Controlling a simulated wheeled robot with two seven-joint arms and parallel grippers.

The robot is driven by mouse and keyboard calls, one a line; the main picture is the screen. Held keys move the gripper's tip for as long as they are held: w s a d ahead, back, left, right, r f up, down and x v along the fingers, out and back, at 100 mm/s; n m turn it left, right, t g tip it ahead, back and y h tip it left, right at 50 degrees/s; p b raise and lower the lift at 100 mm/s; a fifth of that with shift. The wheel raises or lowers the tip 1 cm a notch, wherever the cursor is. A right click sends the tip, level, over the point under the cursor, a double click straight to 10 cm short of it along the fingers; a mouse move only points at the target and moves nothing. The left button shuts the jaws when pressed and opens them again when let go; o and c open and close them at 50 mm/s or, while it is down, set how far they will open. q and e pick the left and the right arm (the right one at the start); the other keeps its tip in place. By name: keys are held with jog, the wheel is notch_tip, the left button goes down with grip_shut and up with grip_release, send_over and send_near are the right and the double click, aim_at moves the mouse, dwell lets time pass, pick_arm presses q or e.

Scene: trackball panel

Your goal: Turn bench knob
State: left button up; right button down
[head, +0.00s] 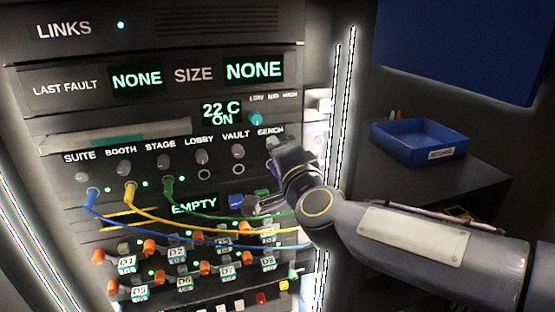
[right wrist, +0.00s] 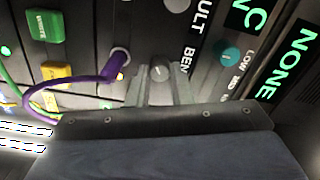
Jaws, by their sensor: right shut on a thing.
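The bench knob (right wrist: 159,72) is a small grey round knob under the BENCH label (head: 270,131) on the dark panel (head: 75,195). In the right wrist view it sits between the two fingers of my right gripper (right wrist: 158,80), which is shut on it. My left gripper is not in view.
A row of similar knobs runs left of it, including the vault knob (head: 237,151). Blue, yellow and green cables (head: 200,213) hang across the panel. A purple cable (right wrist: 75,82) is plugged in beside the gripper. A blue tray (head: 418,142) stands to the right.

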jog(key=m, duration=0.1)
jog(key=m+b, duration=0.1)
jog(key=m, duration=0.1)
jog(key=shift+f+m+b, duration=0.25)
jog(key=shift+m+b, duration=0.6)
jog(key=shift+m, duration=0.65)
jog(key=shift+r+m, duration=0.1)
jog(key=shift+m, duration=0.2)
jog(key=c, duration=1.3)
grip_release()
jog(key=v, duration=0.7)
jog(key=shift+s, duration=0.35)
